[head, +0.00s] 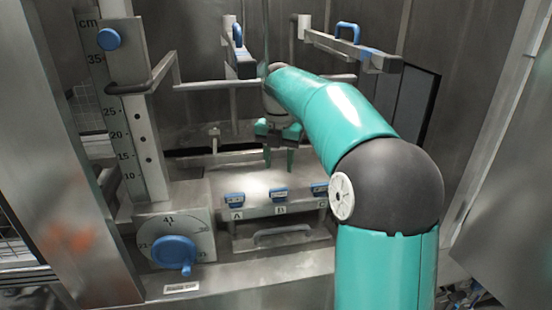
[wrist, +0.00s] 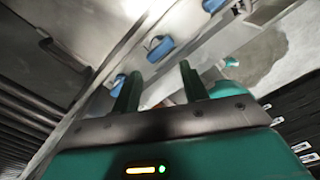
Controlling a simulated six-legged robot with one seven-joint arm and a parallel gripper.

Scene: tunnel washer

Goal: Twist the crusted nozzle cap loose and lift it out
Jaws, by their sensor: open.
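I cannot clearly make out the crusted nozzle cap in either view. In the head view, a metal box carries three blue fittings: the one at A (head: 235,198), the one at B (head: 279,194) and the one at C (head: 319,189). My gripper (head: 279,159) points down above and behind this box, its two green fingers apart with nothing visible between them. In the wrist view my gripper (wrist: 160,76) is also open and empty. A blue fitting (wrist: 160,48) shows beyond the fingertips, apart from them; which letter it bears is not readable.
A blue dial knob (head: 174,252) and a ruled upright post (head: 135,150) stand at the left. Blue-handled bars (head: 345,45) hang at the back. A drawer-like handle (head: 282,233) sits below the box. Metal walls close both sides.

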